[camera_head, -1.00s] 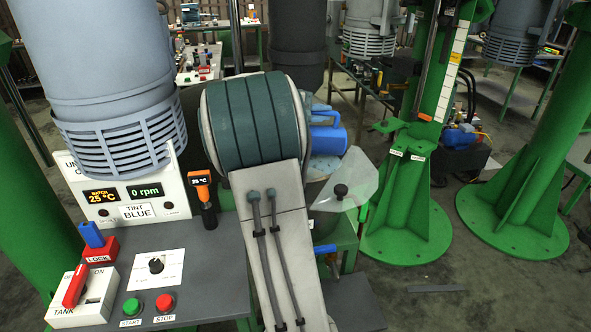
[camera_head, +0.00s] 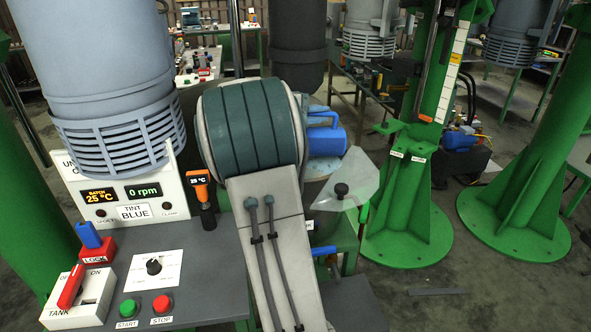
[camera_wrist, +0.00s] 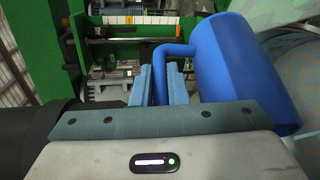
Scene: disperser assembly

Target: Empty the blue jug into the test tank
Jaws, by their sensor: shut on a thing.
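The blue jug (camera_head: 325,140) shows just right of my arm's wrist in the head view, partly hidden by it. It lies tilted over, above a pale round vessel (camera_head: 318,188) that seems to be the test tank. In the wrist view the jug (camera_wrist: 240,75) fills the upper right, with its handle (camera_wrist: 180,49) reaching left. My gripper (camera_wrist: 167,82) is shut on that handle. A pale curved surface (camera_wrist: 297,68) lies behind the jug. The jug's mouth and contents are hidden.
A clear fan-shaped cover (camera_head: 352,178) with a black knob stands beside the tank. A console (camera_head: 135,200) reads 25 °C, 0 rpm and TINT BLUE. A green column (camera_head: 408,205) stands to the right. A grey slotted motor housing (camera_head: 115,110) hangs at the left.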

